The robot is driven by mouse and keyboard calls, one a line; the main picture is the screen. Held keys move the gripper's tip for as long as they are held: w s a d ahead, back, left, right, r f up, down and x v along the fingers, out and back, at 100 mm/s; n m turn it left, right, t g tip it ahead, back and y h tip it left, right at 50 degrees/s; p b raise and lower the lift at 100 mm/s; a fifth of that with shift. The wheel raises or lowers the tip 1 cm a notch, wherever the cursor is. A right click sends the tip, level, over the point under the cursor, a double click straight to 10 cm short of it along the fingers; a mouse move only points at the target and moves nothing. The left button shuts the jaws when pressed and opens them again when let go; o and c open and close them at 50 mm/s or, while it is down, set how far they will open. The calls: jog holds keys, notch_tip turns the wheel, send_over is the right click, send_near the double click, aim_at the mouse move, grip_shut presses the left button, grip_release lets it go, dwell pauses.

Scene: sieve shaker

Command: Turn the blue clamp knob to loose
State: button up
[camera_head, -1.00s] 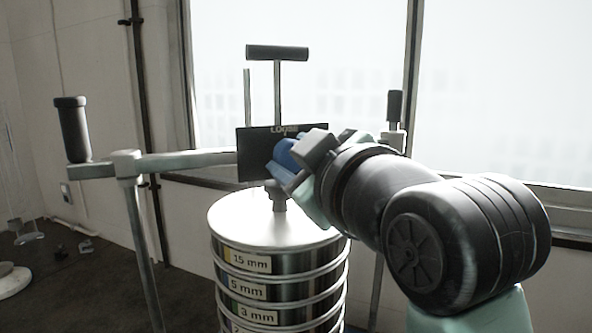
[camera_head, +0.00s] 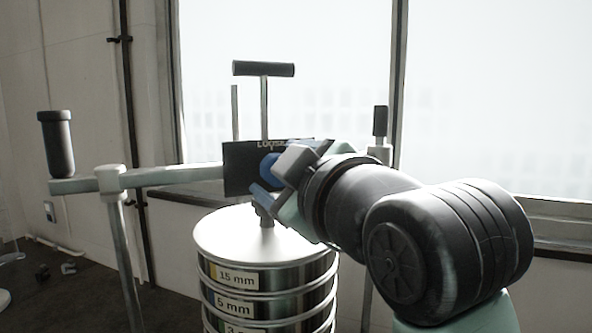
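The blue clamp knob (camera_head: 268,168) sits on the front of a dark panel (camera_head: 238,170) above the sieve stack. The panel carries a partly covered label that reads like "LOOSE" along its top edge. My gripper (camera_head: 277,180) is at the knob, coming from the right, with its fingers around or just in front of it. The wrist and fingers hide the knob's right side, so I cannot tell whether the fingers touch it or how far they are apart.
The sieve stack (camera_head: 262,238) with size labels such as "15 mm" and "5 mm" stands below the panel. A black T-handle (camera_head: 263,69) rises above it. A side bar with a black grip (camera_head: 57,143) reaches left. A window is behind.

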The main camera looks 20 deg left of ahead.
dwell(0.3)
jog(key=b+v, duration=0.3)
jog(key=v, duration=1)
jog(key=w+d+r+m+t+h+p, duration=0.1)
jog(key=w+d+r+m+t+h, duration=0.15)
jog(key=r+m+t, duration=0.45)
jog(key=s+d+m+t+h, duration=0.1)
jog(key=m+t+h, duration=0.1)
jog(key=m+h, duration=0.1)
jog(key=s+d+m+t+h, duration=0.2)
jog(key=m+t+h, duration=0.1)
jog(key=m, duration=0.1)
jog(key=s+d+m+t+h, duration=0.1)
jog(key=s+m+t+h, duration=0.1)
jog(key=m+h, duration=0.1)
jog(key=shift+s+d+r+m+t+p, duration=0.1)
jog(key=shift+s+d+m+t+p, duration=0.05)
jog(key=shift+d+m+t+p, duration=0.2)
